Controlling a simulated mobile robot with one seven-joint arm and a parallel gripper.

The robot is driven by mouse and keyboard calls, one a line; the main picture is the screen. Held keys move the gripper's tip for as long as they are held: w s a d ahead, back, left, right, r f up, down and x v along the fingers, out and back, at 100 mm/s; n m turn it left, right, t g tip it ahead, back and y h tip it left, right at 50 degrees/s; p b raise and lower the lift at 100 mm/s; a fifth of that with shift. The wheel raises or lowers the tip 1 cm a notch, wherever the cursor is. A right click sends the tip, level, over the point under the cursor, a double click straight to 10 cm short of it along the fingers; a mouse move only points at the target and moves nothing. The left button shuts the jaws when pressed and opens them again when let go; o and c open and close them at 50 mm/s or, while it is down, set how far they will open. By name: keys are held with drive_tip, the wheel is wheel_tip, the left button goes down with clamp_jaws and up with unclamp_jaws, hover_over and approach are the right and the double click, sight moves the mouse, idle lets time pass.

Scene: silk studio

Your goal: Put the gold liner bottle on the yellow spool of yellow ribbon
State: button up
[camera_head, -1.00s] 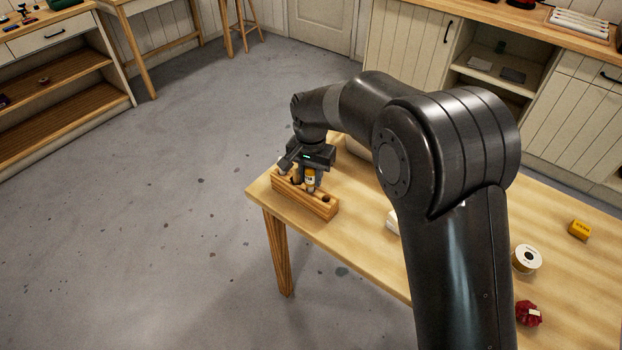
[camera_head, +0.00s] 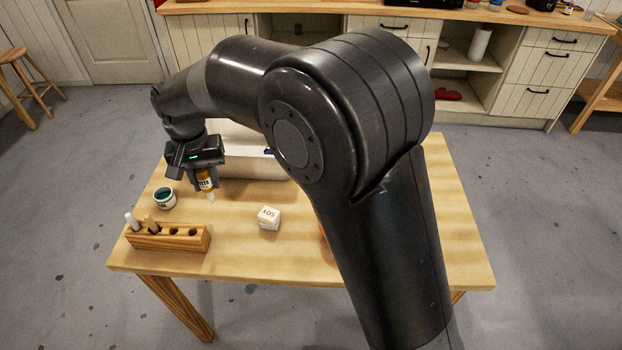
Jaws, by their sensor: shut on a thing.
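My gripper (camera_head: 206,178) is shut on the gold liner bottle (camera_head: 207,186), a small bottle with a yellow-gold body and a pale tip pointing down. It holds the bottle upright above the table, behind the wooden rack (camera_head: 180,242). The yellow spool of yellow ribbon cannot be made out; my arm covers much of the table's middle and right. A small orange sliver (camera_head: 322,229) shows at the arm's left edge, too little to identify.
The rack holds two bottles at its left and has empty holes at its right. A teal-topped jar (camera_head: 164,198) stands behind it. A white SOY box (camera_head: 269,218) stands mid-table. A white bin (camera_head: 250,158) is behind the gripper. The table's right end (camera_head: 452,240) looks clear.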

drive_tip(key=w+d+m, duration=0.4)
drive_tip(key=w+d, duration=0.2)
drive_tip(key=d, duration=0.7)
drive_tip(key=w+d+m, duration=0.5)
drive_tip(key=d, duration=0.8)
drive_tip(key=s+d+m, duration=0.2)
drive_tip(key=d+m, duration=0.3)
drive_tip(key=d, duration=0.9)
drive_tip(key=s+d+m, duration=0.2)
drive_tip(key=d+m, duration=0.2)
drive_tip(key=d, duration=1)
drive_tip(key=shift+w+a+f, duration=1.1)
drive_tip(key=shift+a+f, duration=0.55)
drive_tip(key=shift+f, duration=0.05)
drive_tip(key=shift+w+a+f, duration=1.15)
drive_tip(key=shift+a+f, duration=0.45)
drive_tip(key=shift+f, duration=0.1)
drive_tip(key=shift+w+a+f, duration=1.1)
drive_tip(key=shift+a+f, duration=0.55)
drive_tip(key=shift+f, duration=0.05)
